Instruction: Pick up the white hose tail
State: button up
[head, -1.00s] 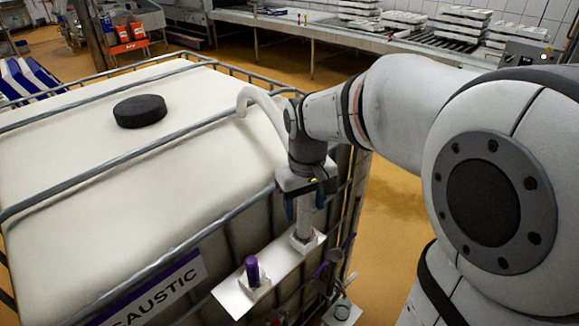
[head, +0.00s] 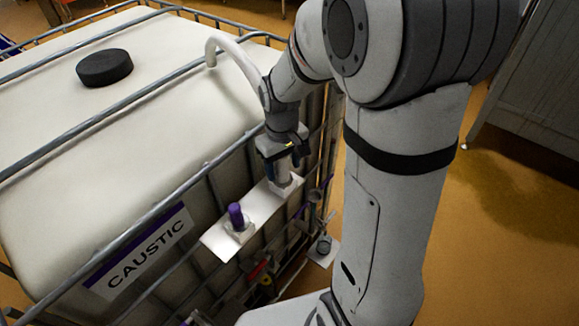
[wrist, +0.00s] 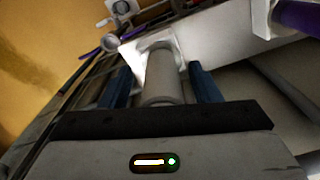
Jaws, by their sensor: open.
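The white hose tail (wrist: 160,78) is a pale, upright cylinder. It stands in a square socket on a white bracket plate (head: 222,243) at the tank's side, and in the head view its lower part (head: 284,171) shows below my gripper. My gripper (wrist: 162,88) points down over it with its blue fingers apart, one on each side. In the wrist view a small gap shows between the tail and each finger. In the head view my gripper (head: 289,160) hides the tail's top. A white hose (head: 236,58) curves from the tank top down behind my arm.
A purple-capped piece (head: 235,216) stands in another socket on the same plate. The caged white tank (head: 60,170) labelled CAUSTIC, with a black lid (head: 104,68), fills the left. Pipes and valves (head: 262,272) lie below the plate. Open orange floor (head: 500,190) is on the right.

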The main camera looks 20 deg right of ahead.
jog(key=shift+c, duration=0.4)
jog(key=c, duration=1.1)
